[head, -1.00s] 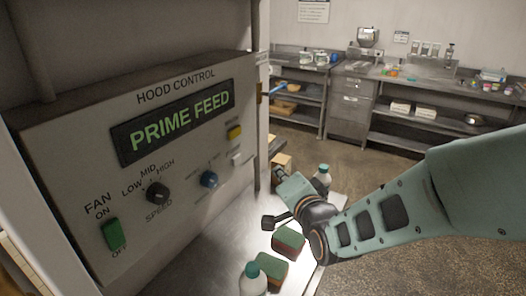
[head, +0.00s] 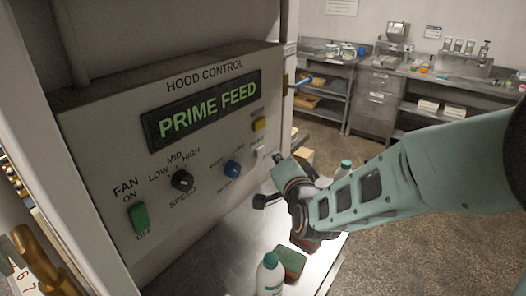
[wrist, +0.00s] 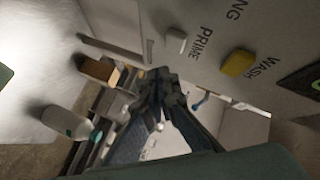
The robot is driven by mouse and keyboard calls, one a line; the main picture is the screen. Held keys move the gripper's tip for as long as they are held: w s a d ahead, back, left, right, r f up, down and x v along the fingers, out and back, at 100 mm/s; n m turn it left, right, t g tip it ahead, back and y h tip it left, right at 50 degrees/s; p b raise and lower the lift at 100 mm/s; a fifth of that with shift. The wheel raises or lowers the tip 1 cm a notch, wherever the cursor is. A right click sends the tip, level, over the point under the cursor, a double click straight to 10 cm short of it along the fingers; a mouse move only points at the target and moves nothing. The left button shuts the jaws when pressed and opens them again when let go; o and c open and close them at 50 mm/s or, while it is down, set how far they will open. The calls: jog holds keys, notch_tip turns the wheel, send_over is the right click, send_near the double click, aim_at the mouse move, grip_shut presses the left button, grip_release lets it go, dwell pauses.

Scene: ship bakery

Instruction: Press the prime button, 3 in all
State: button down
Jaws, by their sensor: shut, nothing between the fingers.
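The hood control panel (head: 100,135) fills the left of the head view, and its screen (head: 203,111) reads PRIME FEED. The white prime button (head: 259,151) sits at the panel's right edge, below the yellow wash button (head: 259,124). In the wrist view the prime button (wrist: 176,41) is beside the PRIME label, and the wash button (wrist: 238,63) is to its right. My gripper (wrist: 160,80) is shut and empty, its tips below the prime button in that picture and apart from it. In the head view my arm's end is just right of the panel; the fingertips are hard to make out.
The panel also has a green fan switch (head: 138,217), a black speed knob (head: 182,180) and a blue knob (head: 232,169). Below my arm, a white bottle (head: 270,275) and a green-topped sponge (head: 291,262) are on the metal counter (head: 215,270). Steel benches stand behind.

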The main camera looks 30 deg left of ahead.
jog(key=shift+a, duration=1)
jog(key=shift+a+b, duration=0.1)
jog(key=shift+b, duration=0.3)
dwell(0.3)
jog(key=shift+a+b, duration=0.3)
jog(key=shift+w+a+b, duration=0.1)
jog(key=shift+a+b, duration=0.2)
jog(key=shift+a, duration=0.2)
dwell(0.8)
jog(key=shift+d, duration=0.15)
jog(key=shift+d+b, duration=0.55)
jog(key=shift+d, duration=0.2)
